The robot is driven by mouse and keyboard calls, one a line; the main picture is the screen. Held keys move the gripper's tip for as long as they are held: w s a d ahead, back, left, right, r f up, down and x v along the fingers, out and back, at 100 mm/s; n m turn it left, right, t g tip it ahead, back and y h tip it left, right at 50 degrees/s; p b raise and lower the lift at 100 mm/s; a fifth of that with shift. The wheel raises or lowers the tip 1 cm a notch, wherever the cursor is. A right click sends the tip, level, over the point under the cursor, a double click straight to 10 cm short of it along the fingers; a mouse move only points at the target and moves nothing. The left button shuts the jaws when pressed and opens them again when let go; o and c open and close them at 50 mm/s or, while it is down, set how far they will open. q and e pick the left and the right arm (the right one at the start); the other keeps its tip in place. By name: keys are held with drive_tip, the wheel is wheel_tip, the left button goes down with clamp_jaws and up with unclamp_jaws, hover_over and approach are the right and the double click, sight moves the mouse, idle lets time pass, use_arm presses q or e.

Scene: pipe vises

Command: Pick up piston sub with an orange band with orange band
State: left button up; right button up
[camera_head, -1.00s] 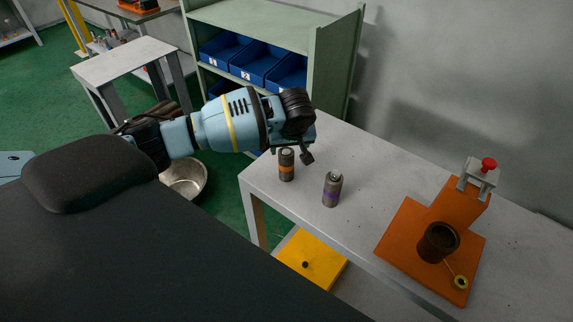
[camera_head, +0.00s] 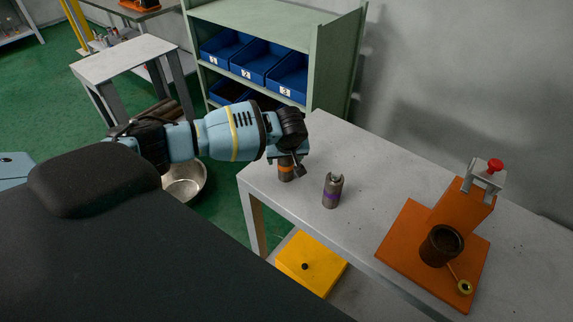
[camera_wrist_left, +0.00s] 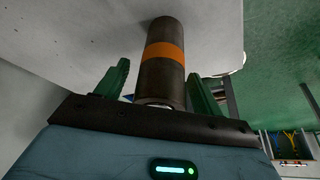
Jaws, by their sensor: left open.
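The piston sub with an orange band (camera_head: 286,174) stands upright near the left corner of the table, its upper part hidden by my left gripper in the head view. In the left wrist view the orange-banded piston sub (camera_wrist_left: 165,60) lies between the two green fingers. My left gripper (camera_wrist_left: 160,85) is open around it, with a gap showing on the left side; the right finger is close to it. In the head view my left gripper (camera_head: 288,160) is at the top of the sub. My right gripper is not in view.
An orange vise (camera_head: 430,235) with a dark cup sits further right. A green shelf (camera_head: 270,25) with blue bins is behind. The table's front edge is close.

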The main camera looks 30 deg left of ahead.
use_arm(q)
drive_tip(key=shift+r, duration=0.1)
drive_tip(key=shift+c, duration=0.5)
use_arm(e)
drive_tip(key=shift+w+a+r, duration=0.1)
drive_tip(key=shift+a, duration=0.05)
use_arm(q)
drive_tip(key=shift+c, duration=1.3)
clamp_jaws()
drive_tip(key=shift+w+r, duration=0.1)
drive_tip(key=shift+r, duration=0.7)
wheel_tip(320, 180, up, 2)
drive_tip(key=shift+r, duration=0.1)
drive_tip(key=s+d+p, duration=0.1)
drive_tip(key=s+d, duration=0.1)
drive_tip(key=s, duration=0.5)
drive_tip(key=s+d+r+p, duration=0.1)
drive_tip(key=s, duration=0.7)
drive_tip(key=shift+s+d+r+p, duration=0.25)
drive_tip(key=shift+s+d+p, duration=0.05)
drive_tip(key=shift+d+p, duration=0.1)
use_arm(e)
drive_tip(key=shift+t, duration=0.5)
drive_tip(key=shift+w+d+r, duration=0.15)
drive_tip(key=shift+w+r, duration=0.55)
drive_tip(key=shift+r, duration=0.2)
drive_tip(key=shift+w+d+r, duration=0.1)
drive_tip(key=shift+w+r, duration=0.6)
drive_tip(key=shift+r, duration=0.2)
